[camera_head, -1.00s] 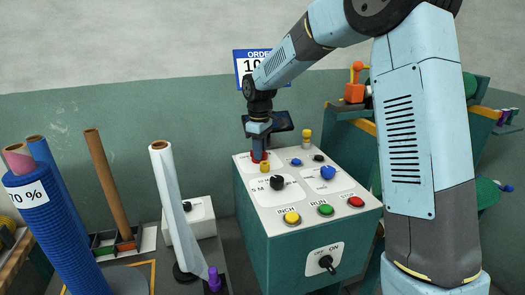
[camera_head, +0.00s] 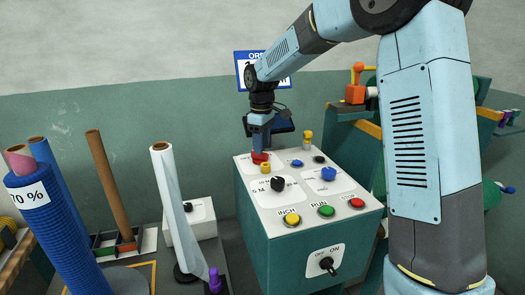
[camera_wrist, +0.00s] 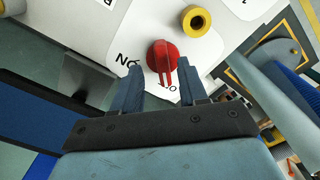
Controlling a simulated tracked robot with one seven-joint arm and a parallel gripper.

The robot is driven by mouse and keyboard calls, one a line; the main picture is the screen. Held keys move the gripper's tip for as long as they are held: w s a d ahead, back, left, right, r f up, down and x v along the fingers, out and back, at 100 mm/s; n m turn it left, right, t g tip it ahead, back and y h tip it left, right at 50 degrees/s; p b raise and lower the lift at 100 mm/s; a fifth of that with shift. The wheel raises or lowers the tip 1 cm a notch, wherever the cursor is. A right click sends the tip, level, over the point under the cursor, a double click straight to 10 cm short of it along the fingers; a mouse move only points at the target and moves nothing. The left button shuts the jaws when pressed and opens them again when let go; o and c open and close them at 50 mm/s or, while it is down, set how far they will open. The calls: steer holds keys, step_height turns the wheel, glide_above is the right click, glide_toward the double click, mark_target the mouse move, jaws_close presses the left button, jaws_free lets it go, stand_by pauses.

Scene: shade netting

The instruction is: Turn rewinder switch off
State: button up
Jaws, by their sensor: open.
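The red rotary switch (camera_head: 260,157) is at the back left corner of the white-topped control box (camera_head: 262,210). It also shows in the wrist view (camera_wrist: 162,55), with its ridge running toward the lower edge. Letters reading ON lie to its left, and another label starting with O is partly hidden below it. My gripper (camera_head: 260,147) points down at the switch and is open. In the wrist view my gripper (camera_wrist: 159,66) has one finger on each side of the knob's lower part; contact cannot be told.
A black dial (camera_head: 277,184), a blue knob (camera_head: 328,174) and several coloured buttons share the panel. A black ON/OFF switch (camera_head: 327,264) is on the box's front. Upright rolls (camera_head: 180,205) stand to the left.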

step_height(320, 180, up, 11)
steer(key=shift+w+f, duration=0.15)
stand_by(0.4)
steer(key=s+d+r+m+t, duration=0.1)
steer(key=s+d+r+m, duration=0.2)
steer(key=s+d, duration=0.45)
steer(key=s+d+r+m+t, duration=0.25)
steer(key=s+d, duration=0.25)
steer(key=s, duration=0.5)
steer(key=s+d+f+m+t, duration=0.1)
steer(key=s+d+f+m, duration=0.2)
steer(key=s, duration=0.5)
steer(key=s+d+f+m+t, duration=0.1)
steer(key=s+d+f+m, duration=0.2)
steer(key=s, duration=0.6)
steer(key=d+m, duration=0.1)
steer(key=d, duration=0.1)
steer(key=shift+d, duration=0.4)
steer(key=shift+a, duration=0.15)
